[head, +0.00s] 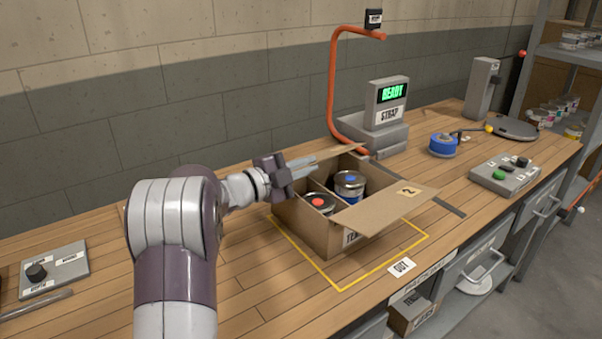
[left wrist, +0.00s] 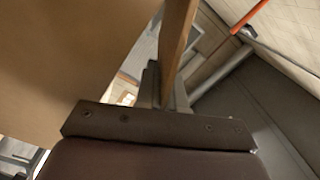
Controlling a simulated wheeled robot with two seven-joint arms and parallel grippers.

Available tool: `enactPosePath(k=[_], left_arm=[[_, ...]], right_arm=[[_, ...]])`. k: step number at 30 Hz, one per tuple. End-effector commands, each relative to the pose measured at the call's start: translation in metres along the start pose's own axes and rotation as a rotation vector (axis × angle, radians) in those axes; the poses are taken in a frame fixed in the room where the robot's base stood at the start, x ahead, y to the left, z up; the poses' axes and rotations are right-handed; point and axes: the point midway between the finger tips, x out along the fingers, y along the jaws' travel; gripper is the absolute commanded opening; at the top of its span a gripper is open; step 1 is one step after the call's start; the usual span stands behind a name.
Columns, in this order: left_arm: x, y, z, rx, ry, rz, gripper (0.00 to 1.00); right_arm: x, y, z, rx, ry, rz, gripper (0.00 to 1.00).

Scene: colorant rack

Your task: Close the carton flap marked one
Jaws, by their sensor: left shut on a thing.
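An open cardboard carton (head: 315,238) stands inside a yellow outline on the bench. It holds a can with a red dot (head: 318,203) and a can with a blue dot (head: 349,181). The flap marked 2 (head: 395,196) sticks outward on the right. Another flap (head: 345,154) shows at the back; I see no mark one on it. My left gripper (head: 304,166) is at the carton's upper left rim. In the left wrist view the gripper (left wrist: 166,88) is shut on a thin cardboard edge (left wrist: 181,40), seemingly a flap. My right gripper is out of view.
A blue tape roll (head: 442,144) and a button box (head: 505,174) are to the right. A knob panel (head: 55,268) lies at left. Bench around the outline is mostly clear.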

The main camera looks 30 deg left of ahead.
Motion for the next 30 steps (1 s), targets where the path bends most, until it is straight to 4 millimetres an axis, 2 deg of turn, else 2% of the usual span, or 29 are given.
enactPosePath(k=[1, 9, 28, 30], left_arm=[[0.0, 0.008, 0.003, 0.026, -0.001, 0.001, 0.0], [0.0, 0.017, 0.003, 0.05, -0.002, 0.002, 0.0], [0.0, 0.02, 0.003, 0.044, -0.003, 0.005, 0.0], [0.0, 0.02, 0.003, 0.044, -0.003, 0.005, 0.27]], right_arm=[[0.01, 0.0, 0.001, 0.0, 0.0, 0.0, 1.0], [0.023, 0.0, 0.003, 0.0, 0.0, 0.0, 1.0], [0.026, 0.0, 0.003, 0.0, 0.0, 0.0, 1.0], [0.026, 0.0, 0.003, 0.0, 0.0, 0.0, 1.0]])
